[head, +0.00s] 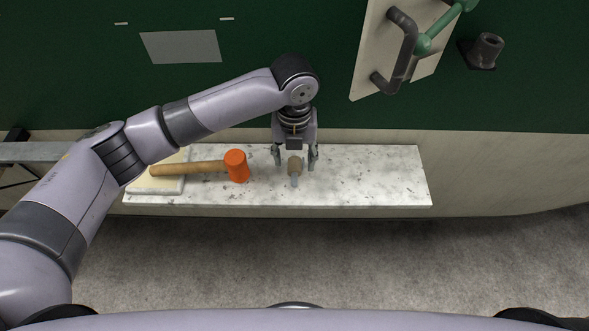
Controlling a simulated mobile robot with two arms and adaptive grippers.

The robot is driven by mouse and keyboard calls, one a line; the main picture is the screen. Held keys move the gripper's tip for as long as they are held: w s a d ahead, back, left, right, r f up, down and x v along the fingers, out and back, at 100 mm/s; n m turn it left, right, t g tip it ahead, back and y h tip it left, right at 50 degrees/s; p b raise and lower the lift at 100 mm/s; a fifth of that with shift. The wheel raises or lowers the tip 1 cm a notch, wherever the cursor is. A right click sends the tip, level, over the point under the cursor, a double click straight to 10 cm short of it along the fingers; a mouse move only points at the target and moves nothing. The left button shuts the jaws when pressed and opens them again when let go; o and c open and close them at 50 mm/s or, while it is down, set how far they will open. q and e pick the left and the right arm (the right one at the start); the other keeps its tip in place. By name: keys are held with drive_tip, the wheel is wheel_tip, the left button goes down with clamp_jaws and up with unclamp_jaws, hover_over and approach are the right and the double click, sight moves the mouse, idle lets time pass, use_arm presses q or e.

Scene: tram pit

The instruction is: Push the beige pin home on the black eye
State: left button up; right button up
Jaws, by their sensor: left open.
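The black eye (486,50), a dark round socket on a small base, is on the green wall at the upper right, well away from the gripper. No pin shows in it. My right gripper is out of view.
A mallet with an orange head (237,166) lies left of the gripper, its handle over a pale pad (160,186). A beige panel (372,60) with a dark grab handle (408,45) and a green lever (440,28) is left of the eye. The shelf's right part is clear.

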sight(295, 168)
use_arm(q)
wheel_tip(295, 168, down, 5)
drive_tip(key=shift+r, duration=0.1)
clamp_jaws()
idle(0.8)
